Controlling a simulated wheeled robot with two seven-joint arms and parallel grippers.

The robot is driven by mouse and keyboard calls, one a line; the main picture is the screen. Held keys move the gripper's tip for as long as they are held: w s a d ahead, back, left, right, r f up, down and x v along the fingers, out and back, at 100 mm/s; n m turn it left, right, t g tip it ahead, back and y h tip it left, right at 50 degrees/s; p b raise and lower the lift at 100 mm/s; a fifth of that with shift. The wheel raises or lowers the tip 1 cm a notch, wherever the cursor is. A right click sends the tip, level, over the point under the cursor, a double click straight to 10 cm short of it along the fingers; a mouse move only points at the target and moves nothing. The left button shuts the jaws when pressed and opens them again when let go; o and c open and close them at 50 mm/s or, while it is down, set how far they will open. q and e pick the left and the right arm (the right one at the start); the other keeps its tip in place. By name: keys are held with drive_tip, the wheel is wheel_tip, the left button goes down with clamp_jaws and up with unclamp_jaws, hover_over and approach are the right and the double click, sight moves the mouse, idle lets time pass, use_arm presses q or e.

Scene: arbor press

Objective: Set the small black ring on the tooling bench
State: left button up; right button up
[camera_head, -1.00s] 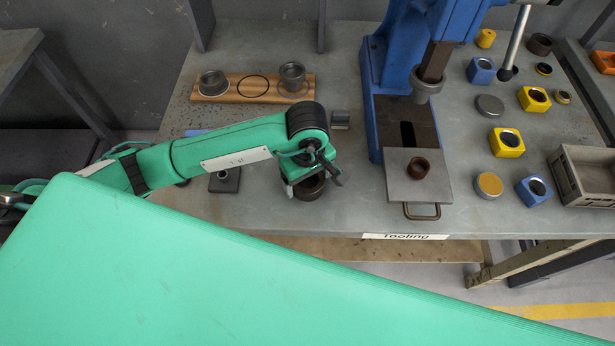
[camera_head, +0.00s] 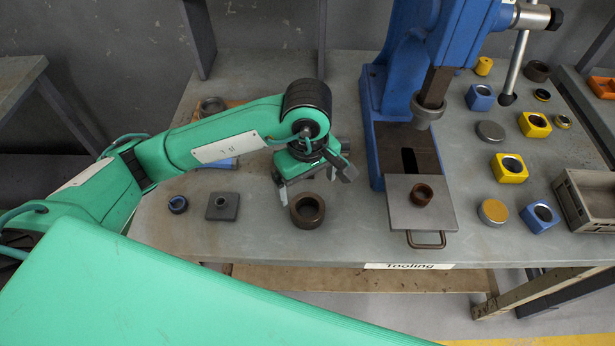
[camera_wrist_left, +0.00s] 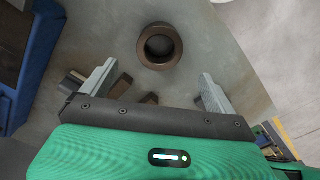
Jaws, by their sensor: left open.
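A dark ring (camera_head: 307,210) lies flat on the grey tooling bench (camera_head: 345,240), left of the press. It looks dark brown to black, with an open hole. My left gripper (camera_head: 307,182) is just behind it, open and empty, its fingers pointing down toward the bench. In the left wrist view the same ring (camera_wrist_left: 160,46) lies on the bare bench top beyond the two spread fingers (camera_wrist_left: 152,86), touching neither. A smaller brown ring (camera_head: 421,195) sits on the press's grey plate. My right gripper is not in view.
The blue arbor press (camera_head: 376,120) stands right of my left gripper. Yellow and blue blocks and a grey bin (camera_head: 590,205) are at the right. The bench's front strip is clear.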

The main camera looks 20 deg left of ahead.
use_arm(q)
drive_tip(key=shift+r, duration=1.2)
drive_tip(key=shift+s+f, duration=0.1)
